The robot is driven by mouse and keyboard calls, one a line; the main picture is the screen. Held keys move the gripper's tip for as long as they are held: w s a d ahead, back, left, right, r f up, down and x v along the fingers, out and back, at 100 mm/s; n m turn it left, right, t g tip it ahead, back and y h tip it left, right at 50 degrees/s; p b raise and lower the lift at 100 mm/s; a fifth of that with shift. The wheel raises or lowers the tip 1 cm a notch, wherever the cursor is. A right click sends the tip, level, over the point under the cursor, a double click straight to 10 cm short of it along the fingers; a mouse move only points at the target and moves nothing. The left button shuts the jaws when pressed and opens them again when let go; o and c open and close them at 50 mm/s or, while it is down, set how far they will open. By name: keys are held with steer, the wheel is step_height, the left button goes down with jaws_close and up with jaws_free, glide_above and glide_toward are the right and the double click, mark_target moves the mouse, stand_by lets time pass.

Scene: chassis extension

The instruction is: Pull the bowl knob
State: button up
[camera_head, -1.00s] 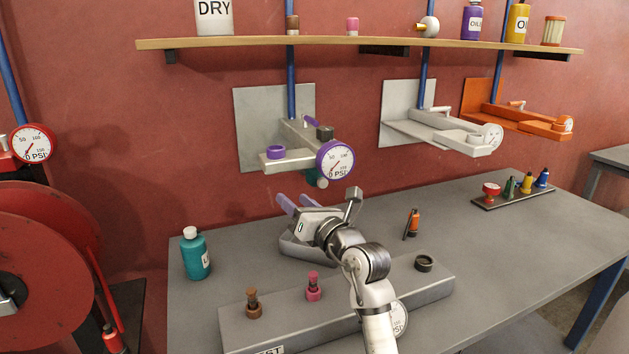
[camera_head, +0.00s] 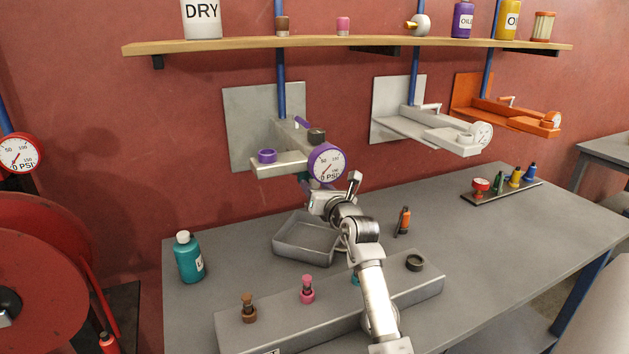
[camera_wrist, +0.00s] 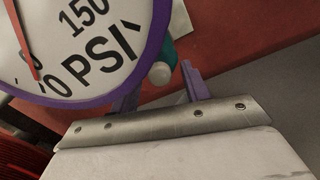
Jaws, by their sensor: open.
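The bowl knob (camera_wrist: 160,73) is a small pale round cap at the lower end of a teal bowl (camera_wrist: 171,52) in the wrist view. It sits beside the rim of the purple-ringed pressure gauge (camera_wrist: 88,38). My gripper (camera_wrist: 161,78) is open, with one purple finger on each side of the knob in the picture. I cannot tell whether the fingers touch it. In the head view, my gripper (camera_head: 308,183) is just below the purple gauge (camera_head: 327,162), and my wrist hides the bowl and knob.
The purple-fitted unit's grey back plate (camera_head: 243,105) is on the red wall. A white unit (camera_head: 450,138) and an orange unit (camera_head: 525,117) hang to its right. Below are a grey tray (camera_head: 300,243), a teal bottle (camera_head: 189,260) and the grey bench (camera_head: 220,290).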

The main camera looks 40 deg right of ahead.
steer(key=shift+x, duration=0.85)
jaws_close()
